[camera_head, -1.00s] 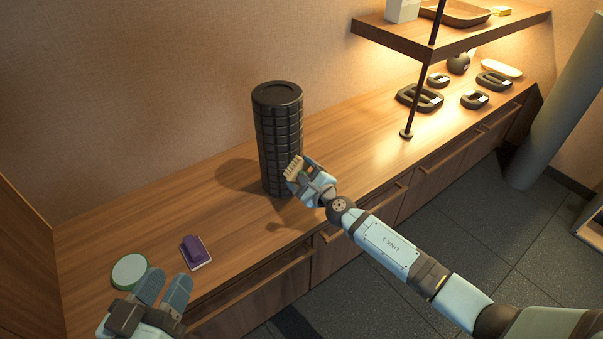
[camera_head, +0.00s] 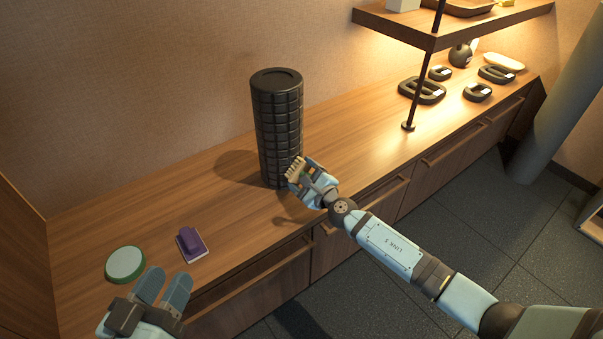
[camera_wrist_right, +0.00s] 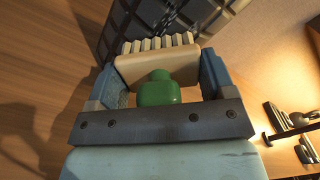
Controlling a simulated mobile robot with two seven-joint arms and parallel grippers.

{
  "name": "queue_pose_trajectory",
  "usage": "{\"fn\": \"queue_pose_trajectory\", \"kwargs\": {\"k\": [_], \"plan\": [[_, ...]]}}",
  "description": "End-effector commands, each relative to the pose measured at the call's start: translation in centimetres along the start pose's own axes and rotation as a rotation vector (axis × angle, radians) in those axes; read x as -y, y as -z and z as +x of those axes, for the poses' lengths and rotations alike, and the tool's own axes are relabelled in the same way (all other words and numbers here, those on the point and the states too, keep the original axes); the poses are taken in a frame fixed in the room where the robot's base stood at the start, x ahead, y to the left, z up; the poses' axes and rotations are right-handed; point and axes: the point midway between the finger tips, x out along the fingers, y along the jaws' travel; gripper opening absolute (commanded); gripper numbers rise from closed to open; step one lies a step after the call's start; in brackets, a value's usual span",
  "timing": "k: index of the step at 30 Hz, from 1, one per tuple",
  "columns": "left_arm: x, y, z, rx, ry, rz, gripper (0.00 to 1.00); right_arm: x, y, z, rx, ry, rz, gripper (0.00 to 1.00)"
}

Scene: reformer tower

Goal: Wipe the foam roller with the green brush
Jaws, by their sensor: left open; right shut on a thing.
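The black foam roller (camera_head: 277,125) stands upright on the wooden counter, its side covered in a grid of blocks. My right gripper (camera_head: 304,177) is shut on the green brush (camera_head: 295,168), low beside the roller's right front side. In the right wrist view the brush's green handle (camera_wrist_right: 159,90) and pale bristle head (camera_wrist_right: 157,62) sit between the fingers, with the bristles toward the roller (camera_wrist_right: 150,22). Bristles and roller look very close; I cannot tell whether they touch. My left gripper (camera_head: 164,284) is open and empty at the counter's front left.
A shelf (camera_head: 450,28) on a thin dark post (camera_head: 417,95) stands at right, with several dark weights (camera_head: 421,90) beneath. The counter behind my left gripper is mostly clear.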

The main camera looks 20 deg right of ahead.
Motion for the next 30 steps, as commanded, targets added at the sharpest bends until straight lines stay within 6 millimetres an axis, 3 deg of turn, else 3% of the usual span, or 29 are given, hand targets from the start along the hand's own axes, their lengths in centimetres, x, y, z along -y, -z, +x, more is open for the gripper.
{"fn": "queue_pose_trajectory", "kwargs": {"k": [15, 30], "plan": [[-0.2, 0.9, 0.0, 0.000, 0.000, 0.000, 0.43, 0.0, 0.0, -5.0, 0.000, -0.001, -0.001, 0.57], [-0.2, 0.9, 0.0, 0.000, 0.000, 0.000, 0.43, 0.0, 0.0, -5.8, 0.000, -0.001, -0.001, 0.57]]}}
